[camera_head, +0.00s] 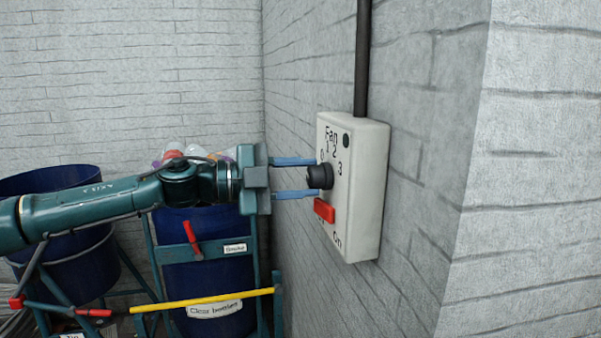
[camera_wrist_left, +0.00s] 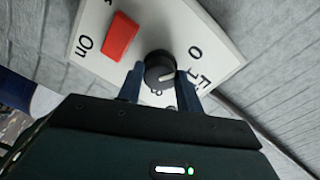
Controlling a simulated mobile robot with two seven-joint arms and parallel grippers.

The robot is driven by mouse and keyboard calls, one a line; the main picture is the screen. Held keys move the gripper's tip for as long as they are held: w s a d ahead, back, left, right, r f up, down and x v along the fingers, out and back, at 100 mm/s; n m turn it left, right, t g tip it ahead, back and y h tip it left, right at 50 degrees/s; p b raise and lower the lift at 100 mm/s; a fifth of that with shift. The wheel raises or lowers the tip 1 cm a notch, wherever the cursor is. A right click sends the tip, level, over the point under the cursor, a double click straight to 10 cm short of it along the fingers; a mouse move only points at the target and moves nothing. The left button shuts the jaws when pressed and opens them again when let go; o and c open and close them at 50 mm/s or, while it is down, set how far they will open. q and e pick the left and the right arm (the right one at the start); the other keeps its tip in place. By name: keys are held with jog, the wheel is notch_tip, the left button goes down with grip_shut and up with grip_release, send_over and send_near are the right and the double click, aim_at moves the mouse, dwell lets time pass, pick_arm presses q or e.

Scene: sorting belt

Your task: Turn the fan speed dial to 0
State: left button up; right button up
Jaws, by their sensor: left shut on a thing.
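The fan speed dial (camera_head: 320,176) is a black round knob on a white wall box (camera_head: 366,200) marked "Fan" with the numbers 0 to 3 around it. My left gripper (camera_head: 309,177) reaches it from the left, its two blue fingers shut on the knob, one above and one below. In the left wrist view the dial (camera_wrist_left: 159,68) sits between the fingertips (camera_wrist_left: 158,82). My right gripper is out of view.
A red switch (camera_head: 324,210) marked "On" sits just below the dial, close to the lower finger. A dark pipe (camera_head: 362,60) runs up from the box. Blue bins (camera_head: 205,270) in a frame with a yellow bar (camera_head: 205,300) stand below my arm.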

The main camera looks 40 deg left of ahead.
pick_arm(q)
jog(key=shift+n, duration=0.3)
dwell(0.4)
jog(key=o, duration=1)
